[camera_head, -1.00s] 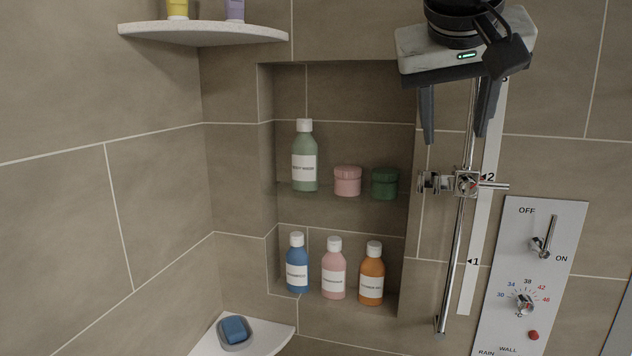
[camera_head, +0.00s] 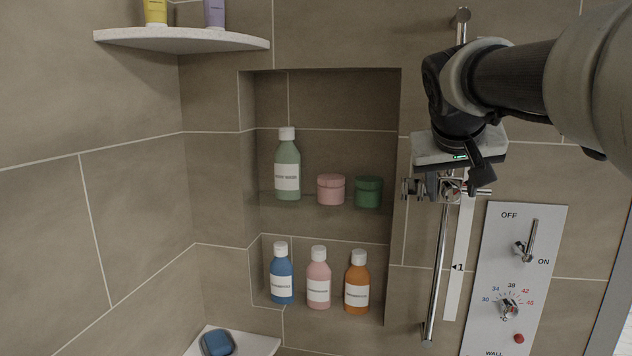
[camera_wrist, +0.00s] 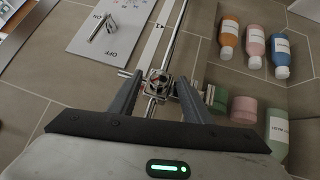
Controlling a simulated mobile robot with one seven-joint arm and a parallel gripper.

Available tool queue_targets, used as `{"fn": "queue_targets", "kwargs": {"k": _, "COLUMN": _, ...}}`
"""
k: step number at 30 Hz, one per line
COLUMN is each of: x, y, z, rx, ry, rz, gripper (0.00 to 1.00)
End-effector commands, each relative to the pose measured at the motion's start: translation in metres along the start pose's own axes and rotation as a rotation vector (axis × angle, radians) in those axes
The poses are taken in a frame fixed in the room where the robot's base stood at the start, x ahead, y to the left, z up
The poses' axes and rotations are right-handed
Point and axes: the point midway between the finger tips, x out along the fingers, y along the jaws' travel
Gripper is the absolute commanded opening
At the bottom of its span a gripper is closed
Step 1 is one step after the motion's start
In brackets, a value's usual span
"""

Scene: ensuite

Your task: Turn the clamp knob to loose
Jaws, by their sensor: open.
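The chrome clamp (camera_head: 452,190) sits on the vertical slide rail (camera_head: 437,270), partly hidden behind my gripper (camera_head: 445,188) in the head view. In the wrist view the clamp (camera_wrist: 157,84) lies between the spread fingers of my gripper (camera_wrist: 157,80). Its round front part has small red marks. A thin rod sticks out to one side, and a ribbed cylindrical part (camera_wrist: 215,98) shows on the other, beyond a finger. I cannot tell whether the fingers touch the clamp. The gripper is open and holds nothing.
The control panel (camera_head: 518,275) with its lever and dial is right of the rail. A recessed niche (camera_head: 393,260) to the left holds several bottles and two jars. A corner shelf (camera_head: 185,40) is at upper left.

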Motion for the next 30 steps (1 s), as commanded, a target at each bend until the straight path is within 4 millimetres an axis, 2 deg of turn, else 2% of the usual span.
{"fn": "queue_targets", "kwargs": {"k": 11, "x": 0.0062, "y": 0.0003, "z": 0.0000, "rx": 0.001, "ry": 0.001, "rz": 0.000, "gripper": 0.44}}
{"fn": "queue_targets", "kwargs": {"k": 18, "x": 0.0060, "y": 0.0002, "z": -0.0001, "rx": 0.000, "ry": 0.001, "rz": 0.000, "gripper": 0.04}}
{"fn": "queue_targets", "kwargs": {"k": 30, "x": 0.0075, "y": -0.0020, "z": 0.0013, "rx": -0.051, "ry": 0.005, "rz": 0.052, "gripper": 0.03}}
